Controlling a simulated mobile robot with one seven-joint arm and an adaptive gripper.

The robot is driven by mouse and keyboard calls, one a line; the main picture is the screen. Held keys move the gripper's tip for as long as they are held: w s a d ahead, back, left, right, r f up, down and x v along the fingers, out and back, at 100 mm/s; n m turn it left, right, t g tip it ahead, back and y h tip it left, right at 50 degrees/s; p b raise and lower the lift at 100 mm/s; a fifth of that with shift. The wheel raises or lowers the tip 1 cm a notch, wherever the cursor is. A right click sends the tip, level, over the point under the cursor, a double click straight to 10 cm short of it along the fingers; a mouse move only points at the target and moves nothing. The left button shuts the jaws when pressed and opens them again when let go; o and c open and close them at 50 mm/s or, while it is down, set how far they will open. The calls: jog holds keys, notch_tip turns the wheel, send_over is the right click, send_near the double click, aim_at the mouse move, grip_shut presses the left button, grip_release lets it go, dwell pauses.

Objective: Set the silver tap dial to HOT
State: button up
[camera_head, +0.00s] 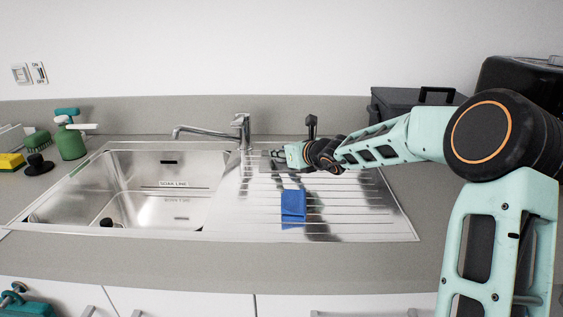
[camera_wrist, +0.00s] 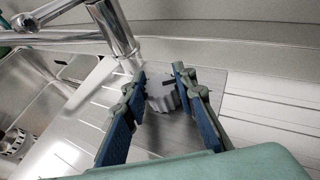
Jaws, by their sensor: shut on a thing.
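The silver tap dial (camera_wrist: 160,96) is a ribbed grey knob on a darker grey plate (camera_wrist: 178,136) beside the foot of the tap in the wrist view. My gripper (camera_wrist: 159,74) is shut on the dial, one blue-padded finger on each side. In the head view my gripper (camera_head: 280,154) reaches in from the right, just right of the tap (camera_head: 243,130). There it hides the dial, and only part of the plate (camera_head: 266,164) shows. I cannot read any HOT mark or tell the dial's setting.
The sink basin (camera_head: 120,165) lies left of the ribbed drainer (camera_head: 355,215). A blue cloth or sponge (camera_head: 293,205) lies on the drainer. The tap (camera_wrist: 115,28) rises close to my fingers at upper left. A green spray bottle (camera_head: 70,142) stands far left.

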jog(key=shift+d, duration=0.15)
jog(key=o, duration=1.2)
jog(key=shift+s, duration=0.1)
jog(key=v, duration=1.2)
